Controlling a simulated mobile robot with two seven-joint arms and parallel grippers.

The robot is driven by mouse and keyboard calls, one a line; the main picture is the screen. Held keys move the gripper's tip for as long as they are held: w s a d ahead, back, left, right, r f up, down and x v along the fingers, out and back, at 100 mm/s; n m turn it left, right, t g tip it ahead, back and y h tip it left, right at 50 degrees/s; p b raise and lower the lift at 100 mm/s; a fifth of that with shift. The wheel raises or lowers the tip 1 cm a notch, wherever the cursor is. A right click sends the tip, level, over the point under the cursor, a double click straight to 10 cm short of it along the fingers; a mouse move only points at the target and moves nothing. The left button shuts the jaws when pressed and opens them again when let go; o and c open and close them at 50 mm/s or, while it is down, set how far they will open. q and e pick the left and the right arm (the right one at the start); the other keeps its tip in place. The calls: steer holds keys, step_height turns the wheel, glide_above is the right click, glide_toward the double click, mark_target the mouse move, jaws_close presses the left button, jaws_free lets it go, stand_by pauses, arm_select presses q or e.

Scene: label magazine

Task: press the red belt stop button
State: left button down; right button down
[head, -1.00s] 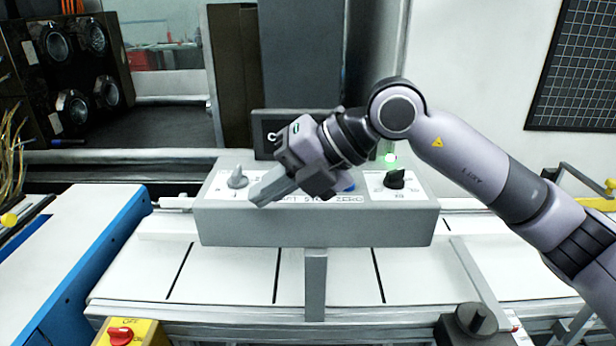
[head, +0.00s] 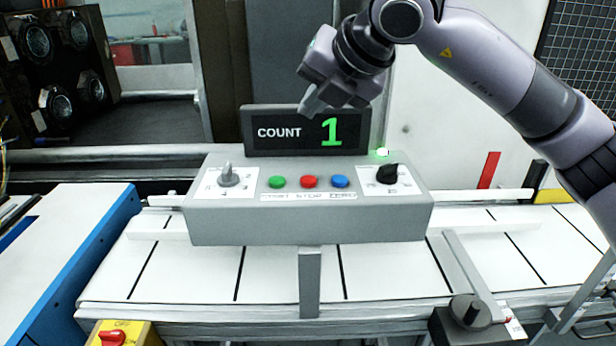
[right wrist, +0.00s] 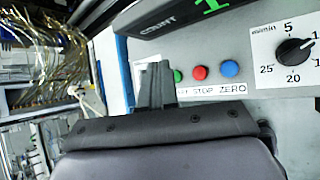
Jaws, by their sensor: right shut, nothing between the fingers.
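The red stop button (head: 308,181) sits on top of the grey control box (head: 310,222), between a green button (head: 277,182) and a blue button (head: 340,181). The label below reads STOP, and the red button also shows in the right wrist view (right wrist: 200,72). My right gripper (head: 312,106) is shut and empty, above and behind the buttons, in front of the count display. It touches none of the buttons. Its fingers also show in the right wrist view (right wrist: 157,84), left of the red button in the picture. My left gripper is not in view.
A display (head: 290,134) behind the box reads COUNT 1. A knob (head: 229,176) and a black dial (head: 388,174) flank the buttons; a green lamp (head: 382,153) is lit. The white slatted belt (head: 190,270) runs beneath. A yellow switch box (head: 130,335) stands front left.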

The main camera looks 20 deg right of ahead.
steer(key=b, duration=0.5)
glide_above(313, 181)
step_height(313, 181, down, 8)
steer(key=shift+f, duration=0.45)
stand_by(1.6)
steer(key=shift+f+b, duration=0.4)
steer(key=shift+b, duration=0.5)
steer(key=shift+f+b, duration=0.55)
steer(key=shift+b, duration=0.15)
stand_by(0.3)
stand_by(0.4)
steer(key=shift+r+p, duration=0.4)
steer(key=shift+r, duration=0.55)
steer(key=shift+r, duration=0.1)
